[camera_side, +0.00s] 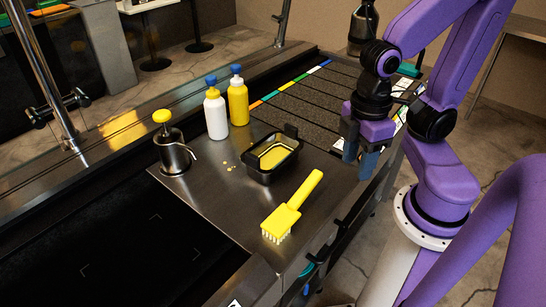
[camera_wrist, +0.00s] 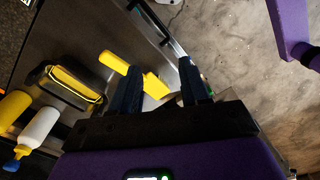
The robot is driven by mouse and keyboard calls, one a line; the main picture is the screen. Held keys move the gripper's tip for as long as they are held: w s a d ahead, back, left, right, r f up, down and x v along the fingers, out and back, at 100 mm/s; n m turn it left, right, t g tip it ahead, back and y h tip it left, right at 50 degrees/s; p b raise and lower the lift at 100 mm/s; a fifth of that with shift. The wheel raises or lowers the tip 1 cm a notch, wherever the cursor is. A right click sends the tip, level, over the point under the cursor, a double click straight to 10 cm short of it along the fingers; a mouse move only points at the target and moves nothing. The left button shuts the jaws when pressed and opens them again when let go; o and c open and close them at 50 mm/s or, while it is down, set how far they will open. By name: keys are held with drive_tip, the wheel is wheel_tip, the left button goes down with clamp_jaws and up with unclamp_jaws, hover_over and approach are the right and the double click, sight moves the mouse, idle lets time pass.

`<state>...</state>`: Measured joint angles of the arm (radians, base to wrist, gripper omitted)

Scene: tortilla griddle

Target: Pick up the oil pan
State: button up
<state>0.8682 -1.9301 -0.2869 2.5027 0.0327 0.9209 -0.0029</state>
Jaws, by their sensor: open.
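The oil pan is a small black rectangular pan (camera_side: 259,172) with yellow oil inside, on the steel counter in the middle of the side view. It also shows at the left of the wrist view (camera_wrist: 48,96). A few yellow drops lie on the counter to its left. My gripper (camera_side: 359,160) is open and empty, to the right of the pan and apart from it, above the counter's right edge. In the wrist view the two dark blue fingers of my gripper (camera_wrist: 158,85) stand apart with nothing held between them.
A yellow brush (camera_side: 292,207) lies in front of the pan, and it shows near the fingers in the wrist view (camera_wrist: 114,63). A white bottle (camera_side: 215,116) and a yellow bottle (camera_side: 238,103) stand behind the pan. A pump dispenser (camera_side: 172,150) stands left. Dark griddle strips (camera_side: 320,100) lie behind.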

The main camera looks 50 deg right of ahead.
drive_tip(key=w+a+f+m+g+y, duration=0.1)
drive_tip(key=w+a+m+g+y, duration=0.1)
drive_tip(key=w+a+m+y, duration=0.5)
drive_tip(key=w+a+f+m+g+y, duration=0.2)
drive_tip(key=w+m+g, duration=0.15)
drive_tip(key=m, duration=0.85)
drive_tip(key=w+d+m+t+y, duration=0.2)
drive_tip(key=w+m+t+y, duration=0.2)
drive_tip(key=w+m+t, duration=0.55)
drive_tip(key=m+t+h, duration=1.1)
drive_tip(key=m+h, duration=0.2)
drive_tip(key=m, duration=0.7)
approach(297, 130)
drive_tip(key=x, duration=0.3)
drive_tip(key=shift+n, duration=0.25)
drive_tip(key=shift+x, duration=3.9)
drive_tip(key=shift+d+f, duration=0.1)
clamp_jaws()
